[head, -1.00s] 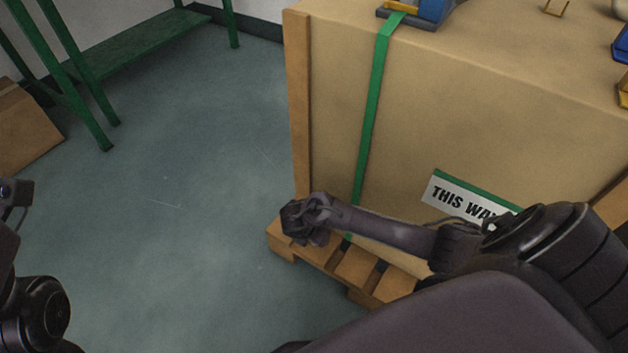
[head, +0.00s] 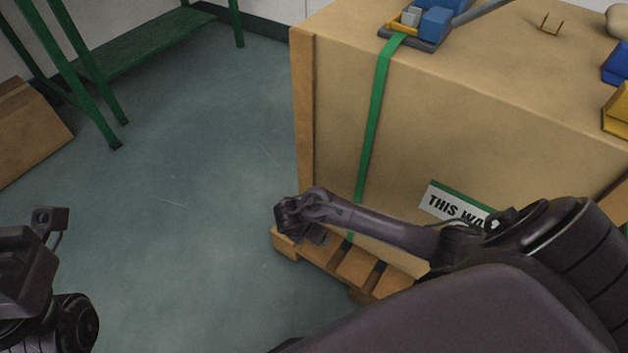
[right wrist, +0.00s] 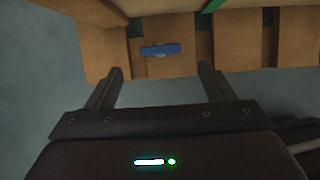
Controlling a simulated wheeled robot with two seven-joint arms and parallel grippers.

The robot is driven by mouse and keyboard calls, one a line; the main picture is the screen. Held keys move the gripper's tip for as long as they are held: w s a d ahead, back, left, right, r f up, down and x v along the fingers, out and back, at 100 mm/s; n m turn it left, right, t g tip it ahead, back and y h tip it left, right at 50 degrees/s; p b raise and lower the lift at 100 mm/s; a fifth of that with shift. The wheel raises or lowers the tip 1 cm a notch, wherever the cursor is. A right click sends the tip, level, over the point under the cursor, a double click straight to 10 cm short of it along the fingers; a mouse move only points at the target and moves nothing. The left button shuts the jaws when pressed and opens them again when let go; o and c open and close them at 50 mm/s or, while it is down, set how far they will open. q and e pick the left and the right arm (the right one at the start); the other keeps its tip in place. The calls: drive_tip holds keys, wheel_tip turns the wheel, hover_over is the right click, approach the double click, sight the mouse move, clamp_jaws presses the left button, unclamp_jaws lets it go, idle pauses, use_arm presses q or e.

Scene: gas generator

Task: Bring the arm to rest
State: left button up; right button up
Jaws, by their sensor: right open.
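My right arm (head: 385,228) reaches across in front of a large tan crate. Its dark end (head: 300,218) hangs over the near left corner of the pallet, but its fingers cannot be made out in the head view. In the right wrist view my right gripper (right wrist: 162,68) is open, with its two fingers apart and nothing between them. Part of my left arm (head: 28,275) shows at the lower left edge over the floor; its fingers are outside the frame.
The crate (head: 450,110) stands on a wooden pallet (head: 355,268). A small blue piece (right wrist: 160,50) is on the pallet beyond the fingers. Blue and yellow items (head: 425,22) lie on the crate top. A green frame (head: 150,50) and a cardboard box (head: 30,130) stand left. The floor between is clear.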

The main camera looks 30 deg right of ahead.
drive_tip(key=shift+a+r, duration=0.1)
drive_tip(key=shift+r, duration=0.15)
idle(0.3)
